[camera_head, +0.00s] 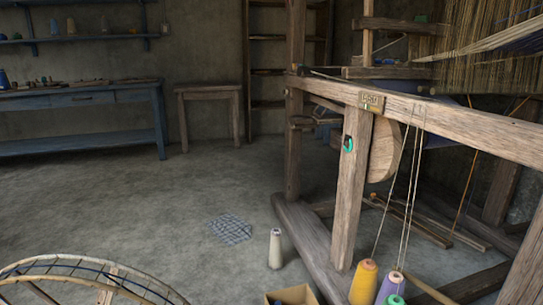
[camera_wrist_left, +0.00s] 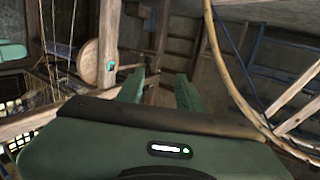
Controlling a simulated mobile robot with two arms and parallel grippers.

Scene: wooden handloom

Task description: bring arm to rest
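My left gripper (camera_wrist_left: 160,86) shows only in the left wrist view. Its two green fingers stand apart with nothing between them, so it is open and empty. Beyond the fingers is the loom's wooden frame (camera_wrist_left: 107,45), with a small teal ring on its post. A curved wooden wheel rim (camera_wrist_left: 232,75) passes close on the right of the fingers; I cannot tell whether it touches my arm. Neither gripper shows in the head view.
The wooden loom (camera_head: 352,190) fills the right of the head view. Cones of yarn (camera_head: 364,284) stand at its foot, with a white cone (camera_head: 275,249) nearby. A spinning wheel (camera_head: 95,268) is at lower left. A blue bench (camera_head: 80,99) stands behind. The middle floor is mostly clear.

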